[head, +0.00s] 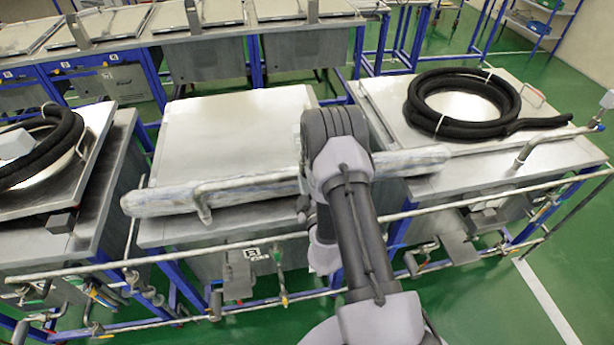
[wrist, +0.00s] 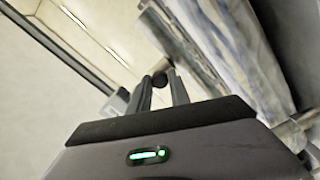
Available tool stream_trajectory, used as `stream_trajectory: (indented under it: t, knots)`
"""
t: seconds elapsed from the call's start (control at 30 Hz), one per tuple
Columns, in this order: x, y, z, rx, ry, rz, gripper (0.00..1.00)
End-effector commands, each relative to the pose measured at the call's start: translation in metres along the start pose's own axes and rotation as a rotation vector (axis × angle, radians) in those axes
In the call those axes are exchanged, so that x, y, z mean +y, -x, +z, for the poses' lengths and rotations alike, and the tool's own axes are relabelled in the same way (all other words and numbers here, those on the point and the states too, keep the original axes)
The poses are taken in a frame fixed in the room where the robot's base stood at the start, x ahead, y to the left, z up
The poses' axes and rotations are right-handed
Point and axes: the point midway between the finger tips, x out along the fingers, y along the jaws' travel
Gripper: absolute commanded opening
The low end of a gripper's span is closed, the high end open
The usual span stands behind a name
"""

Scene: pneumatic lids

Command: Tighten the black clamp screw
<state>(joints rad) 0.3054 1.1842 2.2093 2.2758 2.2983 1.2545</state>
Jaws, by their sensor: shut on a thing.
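The black clamp screw (wrist: 160,78) shows in the wrist view as a small dark round end between my fingertips. My gripper (wrist: 159,84) is shut on it, one finger on each side. The fingers hide most of the screw, and its thread cannot be seen. A pale, streaked bar (wrist: 215,50) runs diagonally just to the right of the fingers. In the head view my arm covers the gripper and the screw. There, a long wrapped bar (head: 240,193) lies along the front of the middle bench and passes behind my arm.
The grey middle bench top (head: 235,125) is mostly bare. A black coiled hose (head: 415,110) lies on the right bench, and another coil (head: 60,150) lies on the left one. A metal rail (head: 180,255) with valves runs along the front. Green floor shows around the benches.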

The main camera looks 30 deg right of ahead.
Motion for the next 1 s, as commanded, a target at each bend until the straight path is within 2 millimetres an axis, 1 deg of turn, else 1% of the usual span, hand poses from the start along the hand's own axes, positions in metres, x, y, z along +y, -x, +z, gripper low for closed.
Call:
stream_trajectory:
  t: [0.03,0.43,0.47,0.5,0.57,0.87,1.0]
  knots:
    - [0.0022,-0.0013,-0.0011,0.003,-0.006,0.005,0.00]
    - [0.0021,-0.0014,-0.0011,0.003,-0.011,0.006,0.00]
    - [0.0021,-0.0014,-0.0011,0.003,-0.011,0.006,0.25]
    - [0.0022,-0.0014,-0.0011,0.003,-0.011,0.006,0.33]
    - [0.0019,-0.0012,-0.0010,0.003,-0.010,0.005,0.45]
    - [0.0008,-0.0004,-0.0003,0.001,-0.009,0.002,0.45]
    - [0.0023,0.0001,0.0033,0.003,-0.009,0.000,0.45]
